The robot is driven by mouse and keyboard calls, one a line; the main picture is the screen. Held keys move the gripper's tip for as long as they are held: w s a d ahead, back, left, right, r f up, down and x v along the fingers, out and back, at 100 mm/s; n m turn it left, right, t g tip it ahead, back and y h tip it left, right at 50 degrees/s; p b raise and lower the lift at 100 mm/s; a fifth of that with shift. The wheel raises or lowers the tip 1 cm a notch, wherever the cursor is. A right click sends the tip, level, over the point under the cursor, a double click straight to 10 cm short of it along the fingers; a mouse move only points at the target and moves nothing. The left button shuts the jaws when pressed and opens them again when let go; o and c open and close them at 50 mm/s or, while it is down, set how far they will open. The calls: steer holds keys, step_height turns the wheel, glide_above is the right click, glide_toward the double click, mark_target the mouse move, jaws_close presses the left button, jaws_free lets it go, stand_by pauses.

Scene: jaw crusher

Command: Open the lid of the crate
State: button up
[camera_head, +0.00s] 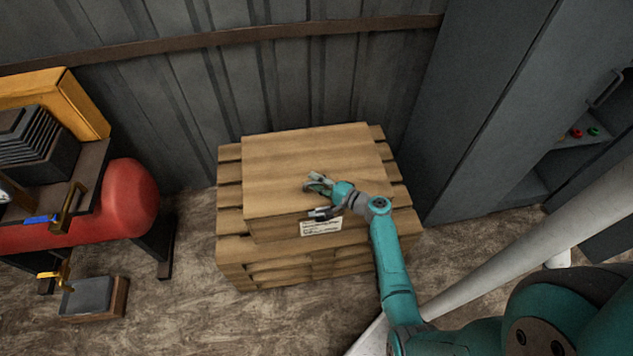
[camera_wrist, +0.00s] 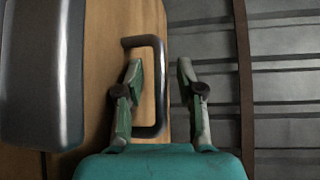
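The wooden crate (camera_head: 310,150) has a flat, closed lid and a white label on its front. It rests on a stack of wooden pallets. My gripper (camera_head: 319,197) is at the front part of the crate's top, above the label. In the wrist view a dark bracket-shaped handle (camera_wrist: 159,105) stands by the wooden surface (camera_wrist: 103,40). My gripper is open there too (camera_wrist: 162,70), one finger over the handle's loop and the other beyond its outer bar. The bar runs between the fingers; I cannot tell whether they touch it.
A red tank (camera_head: 130,198) with machinery stands at the left. A grey cabinet (camera_head: 470,110) stands close on the right. A corrugated wall (camera_head: 200,80) is behind. A grey rounded thing (camera_wrist: 40,75) fills the wrist view's left; I cannot tell what it is. Floor in front is partly clear.

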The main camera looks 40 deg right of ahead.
jaws_close()
steer(key=shift+r, duration=0.15)
